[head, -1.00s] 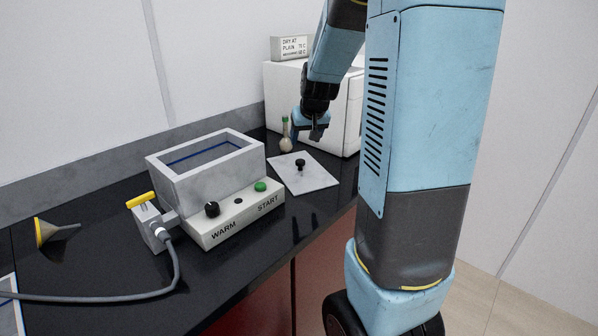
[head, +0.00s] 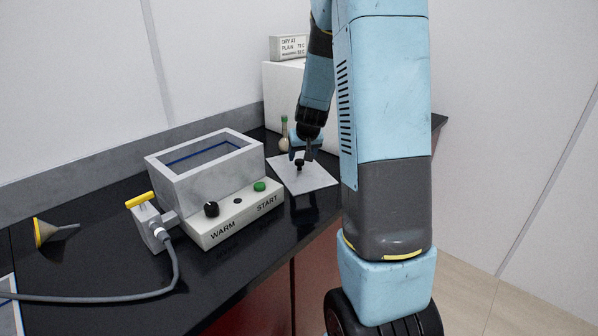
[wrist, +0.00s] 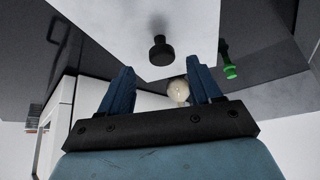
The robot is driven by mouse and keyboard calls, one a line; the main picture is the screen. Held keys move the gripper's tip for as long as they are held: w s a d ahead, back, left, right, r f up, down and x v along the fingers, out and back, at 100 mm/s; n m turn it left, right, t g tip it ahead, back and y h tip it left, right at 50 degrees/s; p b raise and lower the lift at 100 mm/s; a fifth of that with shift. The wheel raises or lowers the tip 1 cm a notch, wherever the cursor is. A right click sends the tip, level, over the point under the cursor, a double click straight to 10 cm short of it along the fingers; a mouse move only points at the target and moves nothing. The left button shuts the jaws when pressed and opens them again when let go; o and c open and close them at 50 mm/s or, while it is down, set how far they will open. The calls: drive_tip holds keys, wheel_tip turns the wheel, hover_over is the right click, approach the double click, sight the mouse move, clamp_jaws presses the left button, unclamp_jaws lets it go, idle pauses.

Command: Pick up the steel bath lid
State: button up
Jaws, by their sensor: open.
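The steel bath lid (head: 312,180) is a flat pale grey plate with a black knob (head: 299,163) at its middle. It lies flat on the black bench, right of the water bath (head: 205,170). My gripper (head: 303,156) is open and points down close above the lid, by the knob. In the wrist view the lid (wrist: 195,25) fills the upper middle. Its knob (wrist: 160,50) stands beyond and between my two blue fingers (wrist: 158,88), with nothing held. In the head view my gripper partly hides the lid's far side.
A white box (head: 278,95) stands behind my arm. A yellow funnel (head: 45,232) and a grey cable (head: 110,299) lie at the left.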

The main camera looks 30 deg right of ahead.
sight(300, 161)
drive_tip(key=shift+a+x, duration=0.15)
drive_tip(key=shift+x, duration=1.1)
drive_tip(key=shift+a+x, duration=0.1)
drive_tip(key=shift+x, duration=1.15)
drive_tip(key=shift+d, duration=0.1)
clamp_jaws()
